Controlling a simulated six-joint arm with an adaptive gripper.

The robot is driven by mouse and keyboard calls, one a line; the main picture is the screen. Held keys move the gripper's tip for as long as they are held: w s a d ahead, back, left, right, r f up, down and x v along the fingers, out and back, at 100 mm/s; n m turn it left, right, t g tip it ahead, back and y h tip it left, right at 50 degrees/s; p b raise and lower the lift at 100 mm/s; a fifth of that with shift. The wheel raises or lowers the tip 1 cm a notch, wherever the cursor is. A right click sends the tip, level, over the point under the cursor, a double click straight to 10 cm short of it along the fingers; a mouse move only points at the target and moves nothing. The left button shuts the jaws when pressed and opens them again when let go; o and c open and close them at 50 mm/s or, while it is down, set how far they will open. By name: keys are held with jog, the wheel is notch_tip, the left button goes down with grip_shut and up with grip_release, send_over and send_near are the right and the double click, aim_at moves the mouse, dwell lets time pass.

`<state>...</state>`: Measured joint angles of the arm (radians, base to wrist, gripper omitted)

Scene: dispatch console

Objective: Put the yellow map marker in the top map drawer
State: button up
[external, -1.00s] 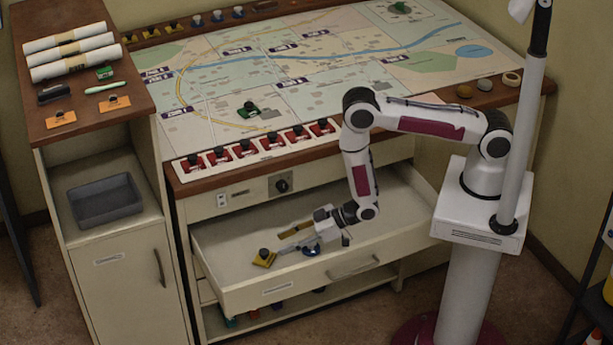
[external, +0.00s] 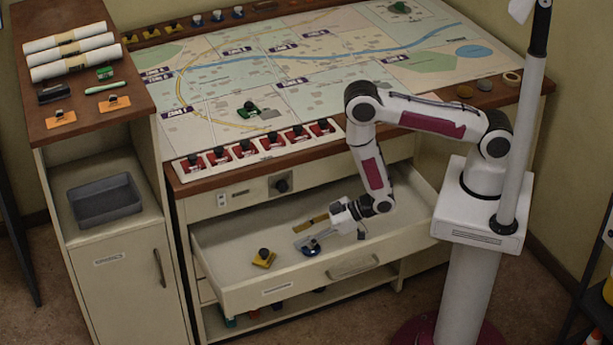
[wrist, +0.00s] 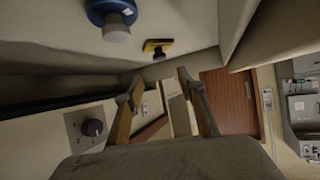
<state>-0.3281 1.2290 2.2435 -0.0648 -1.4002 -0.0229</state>
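The yellow map marker (external: 263,259), a flat yellow base with a dark knob, stands on the floor of the open top drawer (external: 225,241), near its front left. It also shows in the wrist view (wrist: 158,45). My gripper (external: 297,237) is over the drawer, to the right of the yellow marker and apart from it. Its two fingers (wrist: 154,85) are spread with nothing held between them. A blue marker (external: 310,248) stands in the drawer close to my gripper and also shows in the wrist view (wrist: 110,14).
The drawer front (external: 330,276) and side walls surround my gripper. Above the drawer is the map table (external: 310,95) with a row of red markers (external: 245,150) along its front edge. A side cabinet (external: 75,110) with a grey tray (external: 105,200) stands at left.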

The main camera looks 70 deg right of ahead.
jog(key=shift+w+r, duration=0.1)
dwell(0.5)
jog(key=w+d+r+m+g+h, duration=0.1)
jog(key=w+d+r, duration=0.1)
jog(key=r, duration=0.5)
jog(key=w+d+r+h, duration=0.1)
jog(key=w+d+r, duration=0.15)
jog(key=r, duration=0.45)
jog(key=s+d+r+m+g+h, duration=0.1)
jog(key=s+d+r, duration=0.15)
jog(key=r, duration=0.45)
jog(key=s+d+r, duration=0.2)
jog(key=d+r, duration=0.2)
jog(key=r, duration=0.3)
jog(key=s+d+r+m+g, duration=0.1)
jog(key=s+r, duration=0.3)
jog(key=s, duration=0.5)
jog(key=s+d+r+g+h, duration=0.1)
jog(key=s+d+r, duration=0.3)
jog(key=s, duration=0.6)
jog(key=s+d+r+m+g, duration=0.1)
jog(key=s+d+r, duration=0.2)
jog(key=s, duration=0.6)
notch_tip(320, 180, up, 3)
jog(key=shift+s+f+m+g+h, duration=0.15)
jog(key=shift+s+m+g+h, duration=0.15)
jog(key=shift+s+h, duration=0.1)
